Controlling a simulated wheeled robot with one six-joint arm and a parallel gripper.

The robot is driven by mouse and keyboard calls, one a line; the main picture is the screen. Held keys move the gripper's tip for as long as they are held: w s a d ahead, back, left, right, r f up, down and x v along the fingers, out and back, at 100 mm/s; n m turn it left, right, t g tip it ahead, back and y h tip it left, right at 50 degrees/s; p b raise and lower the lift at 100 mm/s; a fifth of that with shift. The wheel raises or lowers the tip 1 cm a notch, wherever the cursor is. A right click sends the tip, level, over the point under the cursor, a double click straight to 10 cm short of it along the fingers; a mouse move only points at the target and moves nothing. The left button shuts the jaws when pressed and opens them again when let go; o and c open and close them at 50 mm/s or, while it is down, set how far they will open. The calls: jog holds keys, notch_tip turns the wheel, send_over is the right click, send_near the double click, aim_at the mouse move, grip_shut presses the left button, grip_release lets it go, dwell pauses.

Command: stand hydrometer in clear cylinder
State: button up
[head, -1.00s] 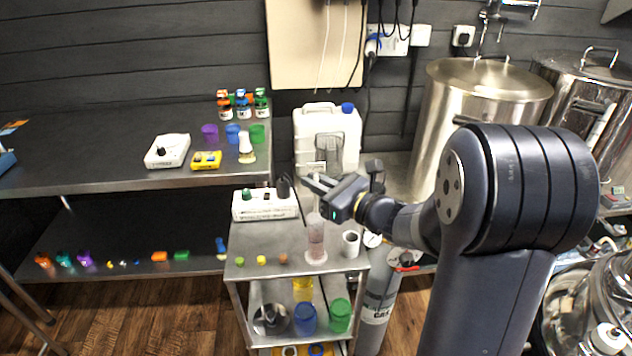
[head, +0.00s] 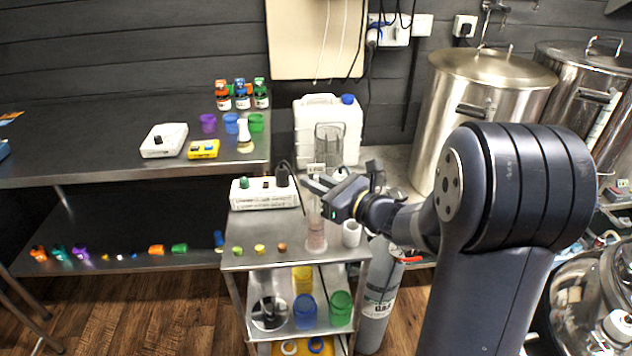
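The clear cylinder (head: 316,238) stands upright on the top of the steel cart, with reddish liquid in its lower part. My gripper (head: 313,184) is directly above or at the cylinder's upper end, pointing left. The fingers are small and dark, and I cannot tell how far apart they are. I cannot make out the hydrometer for certain; a thin pale upright shape shows around the fingers, and I cannot tell it from the clear glass.
The cart top (head: 262,228) also carries a white switch box (head: 265,193), a white cup (head: 351,233) and small coloured caps. A clear jug (head: 328,142) and a white canister (head: 347,112) stand behind. Steel kettles (head: 478,110) stand at right.

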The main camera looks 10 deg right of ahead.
jog(key=o, duration=0.4)
jog(key=v, duration=1)
jog(key=shift+s+d+b, duration=0.25)
jog(key=shift+d+b, duration=0.05)
jog(key=shift+b, duration=0.05)
dwell(0.6)
jog(key=shift+x, duration=3.6)
